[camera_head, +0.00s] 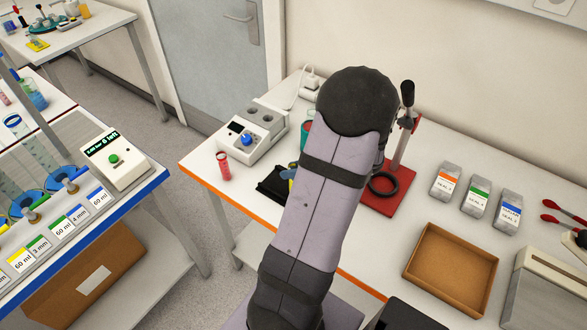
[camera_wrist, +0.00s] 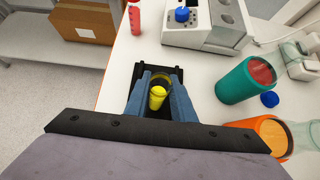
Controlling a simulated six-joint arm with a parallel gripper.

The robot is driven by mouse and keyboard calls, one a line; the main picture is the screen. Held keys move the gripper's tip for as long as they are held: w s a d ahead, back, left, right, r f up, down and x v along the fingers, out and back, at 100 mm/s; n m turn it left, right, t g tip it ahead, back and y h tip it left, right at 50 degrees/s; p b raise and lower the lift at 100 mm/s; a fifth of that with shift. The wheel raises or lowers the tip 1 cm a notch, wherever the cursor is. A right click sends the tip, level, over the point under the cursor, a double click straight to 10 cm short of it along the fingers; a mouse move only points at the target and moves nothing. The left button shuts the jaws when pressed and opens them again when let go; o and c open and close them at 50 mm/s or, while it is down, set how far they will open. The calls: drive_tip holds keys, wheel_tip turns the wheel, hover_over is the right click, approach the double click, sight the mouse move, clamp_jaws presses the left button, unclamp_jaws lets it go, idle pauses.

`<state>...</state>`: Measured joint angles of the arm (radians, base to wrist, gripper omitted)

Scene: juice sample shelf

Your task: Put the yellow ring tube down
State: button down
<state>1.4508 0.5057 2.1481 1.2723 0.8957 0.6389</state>
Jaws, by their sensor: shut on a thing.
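The yellow ring tube (camera_wrist: 157,92) is between the two blue fingers of my gripper (camera_wrist: 160,84) in the wrist view. The fingers are shut on it, and I look down along it, with yellow showing at its near end. A black holder-like piece (camera_wrist: 150,71) lies around and behind the fingertips. It also shows on the white table in the head view (camera_head: 272,187). Whether the tube touches it or the table cannot be told.
A grey-white device with a blue knob (camera_head: 248,139) stands behind, with a red tube (camera_head: 223,165) beside it. A teal cup (camera_wrist: 246,80) and an orange cup (camera_wrist: 268,132) stand right of the gripper. A red-based press (camera_head: 387,199) is further right. The table's orange edge (camera_head: 232,208) is near.

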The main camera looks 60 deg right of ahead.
drive_tip(key=shift+f, duration=0.15)
drive_tip(key=c, duration=1.5)
unclamp_jaws()
drive_tip(key=shift+r, duration=0.25)
drive_tip(key=b+v, duration=0.1)
drive_tip(key=v, duration=1)
drive_tip(key=shift+s+r, duration=0.25)
drive_tip(key=shift+s, duration=0.1)
